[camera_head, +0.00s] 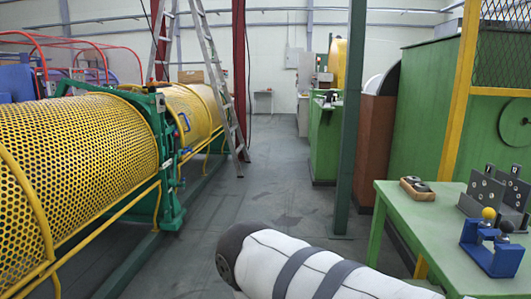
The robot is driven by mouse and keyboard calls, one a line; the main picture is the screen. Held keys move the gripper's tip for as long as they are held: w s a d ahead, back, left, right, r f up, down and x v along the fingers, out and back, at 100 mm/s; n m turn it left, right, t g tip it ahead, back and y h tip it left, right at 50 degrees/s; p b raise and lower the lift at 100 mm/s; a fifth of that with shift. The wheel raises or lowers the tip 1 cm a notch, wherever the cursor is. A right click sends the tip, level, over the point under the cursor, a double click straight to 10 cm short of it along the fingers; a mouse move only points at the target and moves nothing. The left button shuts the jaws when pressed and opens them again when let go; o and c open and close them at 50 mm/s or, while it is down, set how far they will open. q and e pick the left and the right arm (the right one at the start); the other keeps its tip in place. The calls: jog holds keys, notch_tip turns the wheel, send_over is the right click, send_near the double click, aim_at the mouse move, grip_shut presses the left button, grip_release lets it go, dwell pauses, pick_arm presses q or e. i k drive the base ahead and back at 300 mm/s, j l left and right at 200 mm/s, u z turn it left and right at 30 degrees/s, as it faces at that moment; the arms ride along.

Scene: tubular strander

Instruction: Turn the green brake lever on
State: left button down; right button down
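I cannot clearly make out a green brake lever in this view. Small fittings and a blue handle (183,122) show on or beside this frame, too small to tell apart. A white link of my own arm with dark bands enters from the bottom right and ends in a dark rounded joint at the bottom middle. Neither of my grippers is in view.
A green table (447,240) at the right holds a blue fixture (491,251) with yellow and black knobs, grey brackets (487,190) and a wooden tray (411,191). A green post (350,130) stands mid-right. The grey aisle floor (265,190) is clear.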

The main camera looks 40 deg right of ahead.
aim_at(175, 159)
jog(key=z, duration=0.75)
jog(key=i+z, duration=0.2)
jog(key=i, duration=0.35)
jog(key=i+l+z, duration=0.15)
jog(key=i+z, duration=0.2)
jog(key=i, duration=0.85)
jog(key=i+j+z, duration=0.15)
jog(key=i+z, duration=0.15)
jog(key=i, duration=0.85)
